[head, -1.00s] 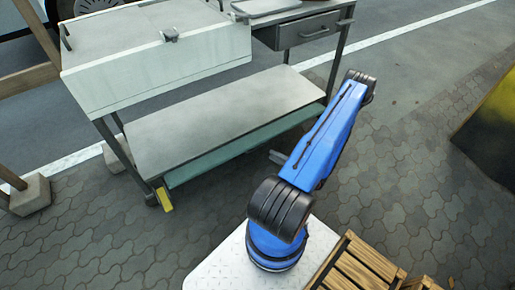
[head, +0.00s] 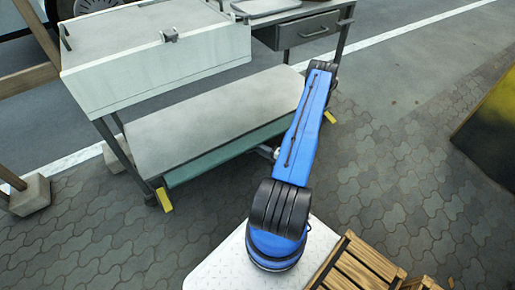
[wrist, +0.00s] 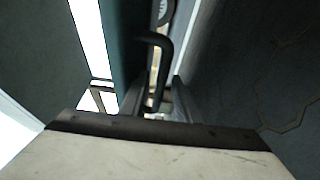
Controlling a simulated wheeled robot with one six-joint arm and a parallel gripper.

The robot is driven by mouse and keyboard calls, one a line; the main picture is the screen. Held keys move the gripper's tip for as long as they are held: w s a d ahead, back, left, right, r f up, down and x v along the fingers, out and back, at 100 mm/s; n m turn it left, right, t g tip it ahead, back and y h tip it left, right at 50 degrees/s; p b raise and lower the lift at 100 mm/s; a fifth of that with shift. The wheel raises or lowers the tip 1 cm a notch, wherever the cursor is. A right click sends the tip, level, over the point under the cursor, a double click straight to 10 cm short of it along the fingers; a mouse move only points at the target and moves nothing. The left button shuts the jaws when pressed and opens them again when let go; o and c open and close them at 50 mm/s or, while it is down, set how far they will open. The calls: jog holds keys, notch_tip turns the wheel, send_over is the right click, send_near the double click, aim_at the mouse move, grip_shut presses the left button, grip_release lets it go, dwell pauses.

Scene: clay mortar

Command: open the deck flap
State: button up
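The deck flap looks to be the pale flat lid (head: 110,35) on top of the white cart box at the upper left in the head view; it lies closed. A small metal latch (head: 169,35) sits at its front edge, above the box's white front panel (head: 165,72). My blue arm reaches up toward the cart's right end. My gripper is mostly hidden behind the arm in the head view, low beside the shelf.
The cart has a lower grey shelf (head: 225,115) with a green edge, and a grey drawer (head: 308,30) with a handle at right. A tray (head: 266,6) lies above the drawer. Wooden crates (head: 358,265) stand at bottom right. Paving right of the cart is clear.

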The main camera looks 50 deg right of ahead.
jog(key=shift+w, duration=0.1)
jog(key=shift+c, duration=0.5)
grip_shut()
jog(key=shift+s+a+r+m+g, duration=0.1)
jog(key=shift+s+r+m+g, duration=0.15)
jog(key=shift+r+m+g, duration=0.45)
jog(key=shift+f+n, duration=0.1)
jog(key=shift+n, duration=0.2)
jog(key=shift+o, duration=0.5)
grip_release()
jog(key=shift+s, duration=0.1)
jog(key=s+d+r, duration=0.2)
jog(key=s, duration=1.5)
jog(key=shift+d+r, duration=0.2)
jog(key=shift+d, duration=0.15)
